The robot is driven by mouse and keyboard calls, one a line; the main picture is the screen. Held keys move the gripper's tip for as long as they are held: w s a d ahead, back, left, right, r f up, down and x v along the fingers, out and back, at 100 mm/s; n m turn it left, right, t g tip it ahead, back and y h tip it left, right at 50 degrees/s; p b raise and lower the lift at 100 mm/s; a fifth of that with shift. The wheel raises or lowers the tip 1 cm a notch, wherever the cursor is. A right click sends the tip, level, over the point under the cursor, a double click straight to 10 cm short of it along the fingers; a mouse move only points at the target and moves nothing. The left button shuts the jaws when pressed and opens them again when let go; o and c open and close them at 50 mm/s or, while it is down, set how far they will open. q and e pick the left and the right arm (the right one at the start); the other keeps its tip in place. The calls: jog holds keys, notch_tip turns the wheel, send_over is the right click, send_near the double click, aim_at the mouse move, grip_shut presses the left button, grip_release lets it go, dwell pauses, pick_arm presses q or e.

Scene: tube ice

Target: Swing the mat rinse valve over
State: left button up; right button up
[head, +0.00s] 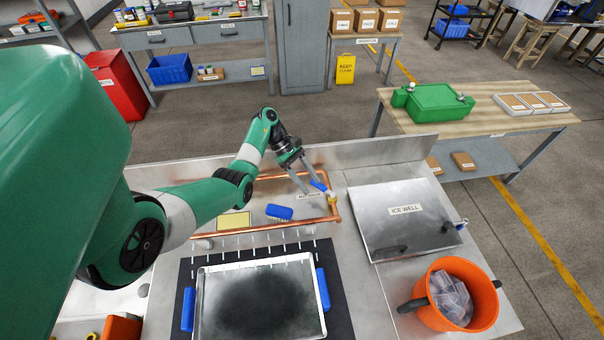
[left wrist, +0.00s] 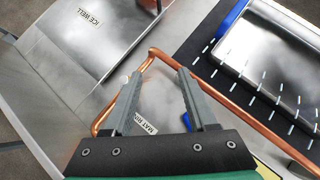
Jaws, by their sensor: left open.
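The mat rinse valve has a blue handle (head: 318,185) and a brass-coloured body (head: 332,198) on the right side of the copper pipe loop (head: 290,226). A "MAT RINSE" label (head: 307,196) lies beside it and partly shows in the left wrist view (left wrist: 146,126). My left gripper (head: 314,188) is open, with its fingers over the valve handle. In the left wrist view its two fingers (left wrist: 160,82) are apart with nothing visibly clamped. The handle is mostly hidden there; whether a finger touches it I cannot tell. My right gripper is not in view.
A blue brush (head: 279,212) and yellow card (head: 234,221) lie inside the pipe loop. A metal tray (head: 207,300) with blue handles sits in front. Right are the ice well lid (head: 388,232) and an orange bucket (head: 483,298). A raised back wall (head: 380,150) edges the counter.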

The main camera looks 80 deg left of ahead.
pick_arm(q)
jog(key=d+p, duration=0.1)
jog(key=s+d+r+p, duration=0.1)
jog(key=d+p, duration=0.1)
jog(key=s+d+r+p, duration=0.1)
jog(key=p, duration=0.1)
jog(key=shift+s+d+r, duration=0.15)
jog(key=shift+d, duration=0.1)
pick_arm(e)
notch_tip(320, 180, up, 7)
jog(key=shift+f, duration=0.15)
